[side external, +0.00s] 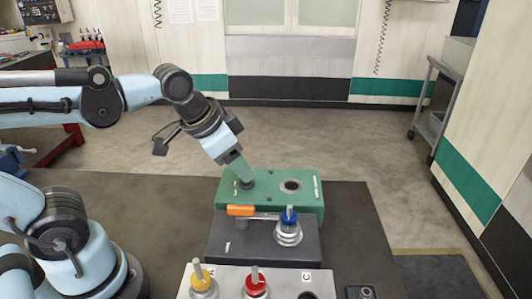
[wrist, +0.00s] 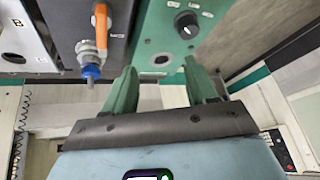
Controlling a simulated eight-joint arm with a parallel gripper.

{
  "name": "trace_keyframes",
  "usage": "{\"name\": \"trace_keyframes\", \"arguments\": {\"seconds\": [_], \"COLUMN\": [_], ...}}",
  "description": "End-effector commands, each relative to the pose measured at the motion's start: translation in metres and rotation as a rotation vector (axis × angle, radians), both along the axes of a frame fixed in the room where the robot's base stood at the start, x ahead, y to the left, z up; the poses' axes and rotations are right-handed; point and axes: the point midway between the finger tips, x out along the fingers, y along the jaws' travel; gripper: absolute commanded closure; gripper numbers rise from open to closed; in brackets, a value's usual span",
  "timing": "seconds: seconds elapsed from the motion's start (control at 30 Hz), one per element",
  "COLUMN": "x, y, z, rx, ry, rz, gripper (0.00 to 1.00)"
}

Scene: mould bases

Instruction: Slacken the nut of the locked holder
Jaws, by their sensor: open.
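My gripper (side external: 243,175) is open and empty, pointing down over the left part of the green block. In the wrist view its two green fingers (wrist: 160,68) frame the round hole of the green block (wrist: 150,25). A black knob (wrist: 187,25) on that block lies just past the right finger. A holder with a blue top (side external: 288,226) stands upright in the dark grey base (side external: 262,250); it also shows in the wrist view (wrist: 90,62). An orange-handled lever or wrench (side external: 241,211) lies beside it, its metal end reaching toward the holder. Which holder is locked I cannot tell.
A light grey base (side external: 228,283) in front carries a yellow-topped holder (side external: 199,280), a red-topped holder (side external: 255,285) and an empty hole near a C label. A small dark box (side external: 361,292) sits at right.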

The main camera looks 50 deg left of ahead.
Motion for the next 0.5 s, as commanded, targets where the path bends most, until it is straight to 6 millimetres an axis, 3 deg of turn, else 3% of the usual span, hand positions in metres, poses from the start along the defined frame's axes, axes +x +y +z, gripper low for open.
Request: {"name": "trace_keyframes", "arguments": {"seconds": [0.3, 0.5], "x": [0.021, 0.021], "y": [-0.081, -0.114], "z": [0.055, 0.072], "rx": [0.251, 0.325], "ry": [0.279, 0.384], "rz": [-0.765, -1.099], "gripper": [0.43, 0.43]}}
